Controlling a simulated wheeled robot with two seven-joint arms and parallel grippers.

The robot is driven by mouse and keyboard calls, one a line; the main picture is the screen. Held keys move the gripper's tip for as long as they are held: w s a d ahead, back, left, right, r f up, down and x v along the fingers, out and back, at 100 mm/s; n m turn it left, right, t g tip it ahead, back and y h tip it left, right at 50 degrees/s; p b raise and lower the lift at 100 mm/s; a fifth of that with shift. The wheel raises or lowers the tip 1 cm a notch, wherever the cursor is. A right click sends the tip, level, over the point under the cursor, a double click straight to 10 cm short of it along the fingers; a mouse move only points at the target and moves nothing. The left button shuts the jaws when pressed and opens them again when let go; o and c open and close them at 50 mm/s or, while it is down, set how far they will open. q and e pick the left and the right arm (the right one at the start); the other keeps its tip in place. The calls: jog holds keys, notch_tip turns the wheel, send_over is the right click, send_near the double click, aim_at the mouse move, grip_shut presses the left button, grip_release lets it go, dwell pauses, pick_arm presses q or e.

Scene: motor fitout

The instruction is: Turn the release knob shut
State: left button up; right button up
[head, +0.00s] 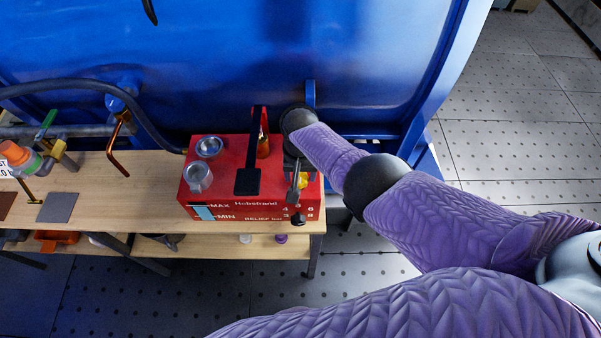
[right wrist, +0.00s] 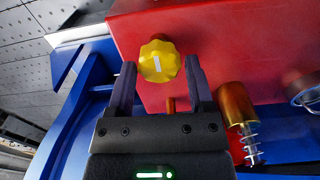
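My right gripper (right wrist: 160,68) is open, with one finger on each side of the knob near the fingertips. Gaps show between the fingers and the knob, so it is not gripped. In the head view my right gripper (head: 296,180) is over the right end of the box and partly hides the knob. My left gripper is not in view.
The box stands at the right end of a wooden bench (head: 110,181), against a blue tank (head: 220,60). A brass cylinder with a spring (right wrist: 238,108) is right of my fingers. Open floor lies to the right.

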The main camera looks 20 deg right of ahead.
aim_at(301, 177)
jog(key=shift+o, duration=1.1)
notch_tip(301, 177, up, 10)
jog(key=p, duration=0.7)
jog(key=shift+f, duration=0.1)
